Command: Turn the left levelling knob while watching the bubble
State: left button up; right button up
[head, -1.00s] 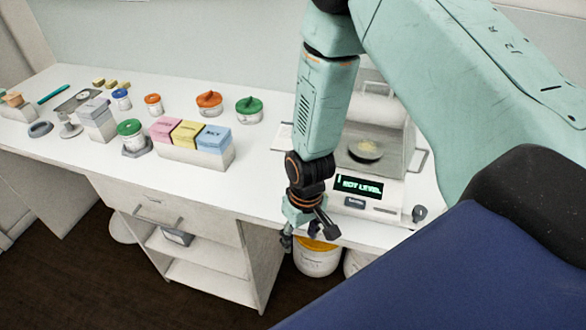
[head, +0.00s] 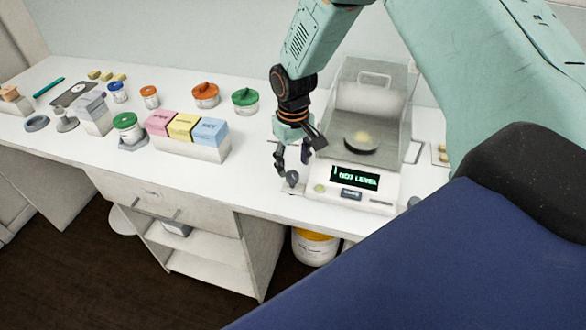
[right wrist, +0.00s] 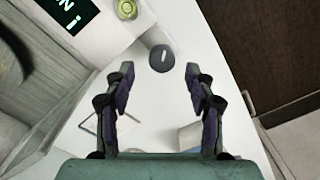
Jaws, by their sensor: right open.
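The balance (head: 374,190) has a clear draft shield and a display reading "NOT LEVEL". Its dark left levelling knob (head: 291,178) sits at the front left corner. The yellow-green round bubble level (head: 319,188) is just right of the knob; the bubble's exact place is too small to tell. My right gripper (head: 291,161) is open and empty, pointing down just above the knob. In the right wrist view the knob (right wrist: 162,58) lies between and slightly beyond the open fingertips (right wrist: 160,72), apart from them. My left gripper is out of view.
Pink, yellow and blue boxes (head: 184,126) stand in a holder on the bench to the left. Several lidded jars, such as the green-lidded one (head: 245,101), stand behind. A yellow-lidded bucket (head: 315,247) is below the bench's front edge. A dish (head: 361,143) sits inside the shield.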

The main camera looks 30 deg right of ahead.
aim_at(293, 174)
jog(key=f, duration=0.2)
jog(key=shift+a+f, duration=0.25)
jog(key=shift+f, duration=0.15)
jog(key=shift+d+f, duration=0.15)
jog(key=shift+f, duration=0.15)
